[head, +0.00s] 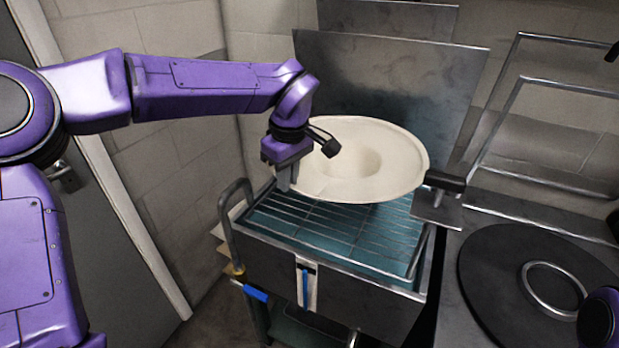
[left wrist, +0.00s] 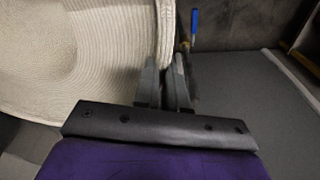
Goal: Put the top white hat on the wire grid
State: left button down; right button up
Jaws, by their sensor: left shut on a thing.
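The white hat (head: 340,170) is over the back part of the wire grid (head: 345,235), with its wide brim spread out and a hollow in its middle facing up. My left gripper (head: 284,180) is shut on the left edge of its brim. In the left wrist view, the hat's woven brim (left wrist: 85,55) runs between the fingers of the left gripper (left wrist: 167,75). The front bars of the grid are bare. I cannot tell whether the hat's underside touches the grid. My right gripper is not in view.
The grid lies over a metal tank (head: 340,300) with a bent pipe (head: 226,225) at its left. A metal panel (head: 400,85) stands behind the hat. A black handle (head: 445,181) is close to the brim's right edge. A black round plate (head: 535,265) lies at right.

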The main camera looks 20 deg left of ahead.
aim_at(302, 172)
pick_arm(q)
jog(key=w+p, duration=0.2)
jog(key=w, duration=0.4)
jog(key=shift+w+r, duration=0.15)
jog(key=shift+w, duration=0.2)
jog(key=shift+w+d+f, duration=0.1)
jog(key=shift+w+f, duration=0.2)
jog(key=shift+f, duration=0.6)
jog(key=shift+f+p, duration=0.35)
jog(key=shift+f, duration=2.55)
jog(key=c, duration=1.2)
grip_release()
jog(key=r, duration=0.4)
jog(key=d+r, duration=0.1)
jog(key=r, duration=0.7)
jog(key=shift+s+d+r, duration=0.15)
jog(key=shift+s, duration=0.25)
